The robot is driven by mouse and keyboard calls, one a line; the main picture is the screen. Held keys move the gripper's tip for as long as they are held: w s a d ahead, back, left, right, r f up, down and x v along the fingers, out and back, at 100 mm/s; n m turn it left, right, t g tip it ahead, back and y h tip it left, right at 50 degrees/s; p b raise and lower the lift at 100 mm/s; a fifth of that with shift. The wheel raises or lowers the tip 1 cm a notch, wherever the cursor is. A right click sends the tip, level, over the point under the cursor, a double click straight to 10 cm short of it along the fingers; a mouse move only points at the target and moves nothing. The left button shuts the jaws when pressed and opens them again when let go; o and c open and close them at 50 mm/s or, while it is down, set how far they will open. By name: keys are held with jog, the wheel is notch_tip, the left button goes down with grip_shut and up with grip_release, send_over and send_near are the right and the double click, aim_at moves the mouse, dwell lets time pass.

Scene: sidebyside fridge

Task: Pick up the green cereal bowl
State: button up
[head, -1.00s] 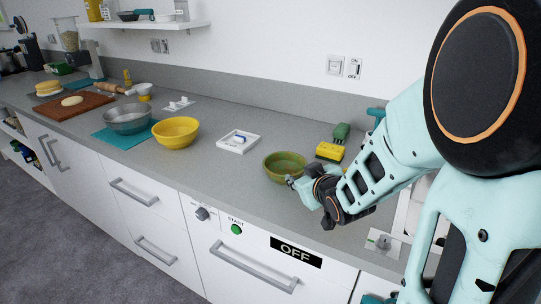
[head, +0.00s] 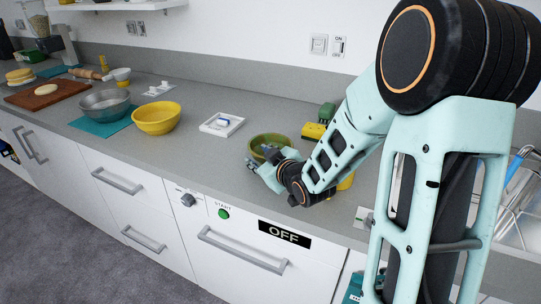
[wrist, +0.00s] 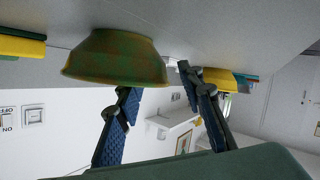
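The green cereal bowl (head: 268,139) stands upright on the grey counter, brownish-green, its near side partly covered by my gripper (head: 262,165). In the wrist view, which is turned upside down, the bowl (wrist: 115,50) fills the upper left. My gripper (wrist: 156,80) is open there, its two blue-padded fingers spread apart. The tip of one finger is hidden behind the bowl's rim. The other finger is outside the bowl, to its right. I cannot tell whether either finger touches the bowl.
A white tray (head: 207,127) with a small item and a yellow bowl (head: 157,119) stand to the left. A yellow sponge-like block (head: 313,131) and a green one (head: 327,112) lie behind right. A sink with a rack (head: 515,195) is at the right. The counter front is clear.

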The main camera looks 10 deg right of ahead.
jog(key=x, duration=0.3)
jog(key=shift+w, duration=0.1)
grip_shut()
